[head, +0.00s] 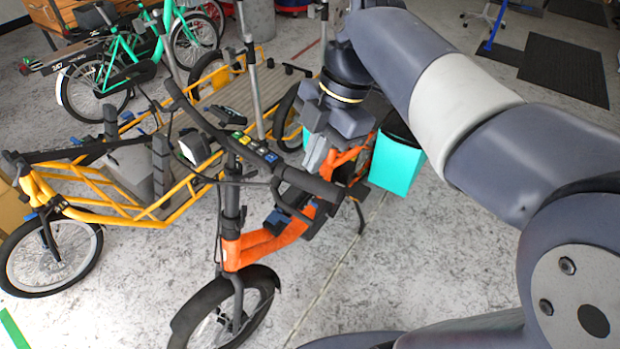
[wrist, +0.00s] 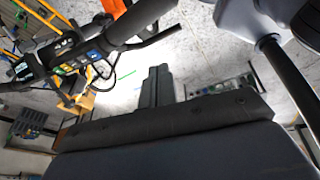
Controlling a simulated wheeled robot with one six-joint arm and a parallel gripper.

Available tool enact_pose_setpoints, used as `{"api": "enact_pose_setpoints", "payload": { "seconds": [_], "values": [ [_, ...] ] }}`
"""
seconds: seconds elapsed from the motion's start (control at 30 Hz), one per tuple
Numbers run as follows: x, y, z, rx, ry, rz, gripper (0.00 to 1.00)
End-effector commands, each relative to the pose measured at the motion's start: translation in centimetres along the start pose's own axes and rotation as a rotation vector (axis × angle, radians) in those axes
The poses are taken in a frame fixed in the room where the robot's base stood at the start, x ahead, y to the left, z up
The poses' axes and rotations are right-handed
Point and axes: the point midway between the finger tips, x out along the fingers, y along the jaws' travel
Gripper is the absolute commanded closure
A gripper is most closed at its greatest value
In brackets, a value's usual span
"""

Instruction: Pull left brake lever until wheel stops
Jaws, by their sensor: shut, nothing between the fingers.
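The orange bike (head: 270,240) stands upright with its front wheel towards me. Its dark handlebar (head: 215,130) runs across the middle of the head view. The left grip (head: 318,187) is at the end nearest my gripper, and the thin black left brake lever (head: 290,208) curves in front of it. In the wrist view the grip (wrist: 140,20) and the lever (wrist: 150,42) show at the top. My gripper (head: 313,168) is shut and empty, pointing down just above the grip. Its closed fingers (wrist: 158,70) appear apart from the lever in the wrist view.
A yellow cargo bike (head: 100,205) stands close on the left, with green bikes (head: 110,70) behind it. A teal pannier box (head: 397,165) hangs at the orange bike's rear, near my arm.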

Motion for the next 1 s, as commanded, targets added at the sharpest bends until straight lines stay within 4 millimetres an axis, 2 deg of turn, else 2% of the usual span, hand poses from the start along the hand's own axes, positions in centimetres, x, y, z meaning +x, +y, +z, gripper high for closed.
{"api": "enact_pose_setpoints", "payload": {
  "seconds": [0.1, 0.23, 0.63, 0.87, 1.0],
  "values": [
    [-1.6, 0.2, 0.1, 0.001, -0.001, 0.001, 1.00],
    [-2.6, 0.2, 0.0, 0.001, 0.000, 0.000, 1.00],
    [-2.9, 0.2, 0.0, 0.000, 0.000, -0.001, 1.00],
    [-1.5, 0.1, 0.0, 0.000, 0.001, -0.003, 1.00],
    [0.8, -0.1, -0.1, -0.001, 0.002, -0.004, 1.00]
  ]
}}
